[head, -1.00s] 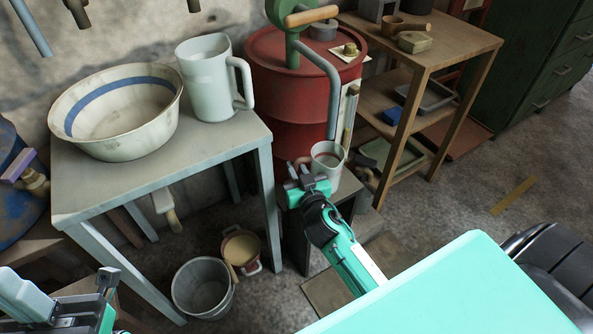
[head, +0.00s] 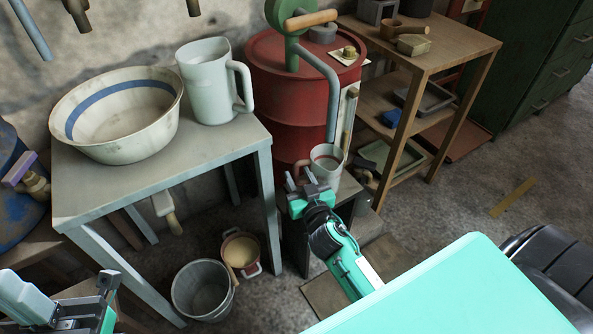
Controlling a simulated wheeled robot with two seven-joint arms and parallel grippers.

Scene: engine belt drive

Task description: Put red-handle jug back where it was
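The red-handle jug (head: 328,161) is a small pale jug with a red rim and a reddish handle on its left side. It stands upright on a low dark stand (head: 347,190) in front of the red drum, below the drum's grey pipe. My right gripper (head: 299,178) is just in front of the handle, on the near left side of the jug. Its two fingers are apart, with nothing visible between them, and the handle shows beyond the fingertips. My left gripper (head: 108,283) is at the bottom left corner, partly cut off, and its finger opening is unclear.
A grey table (head: 215,150) on the left holds a blue-striped bowl (head: 120,120) and a large white jug (head: 207,85). A bucket (head: 203,290) and a small tub (head: 241,252) stand on the floor. The red drum (head: 290,100) and a wooden shelf (head: 450,45) are behind.

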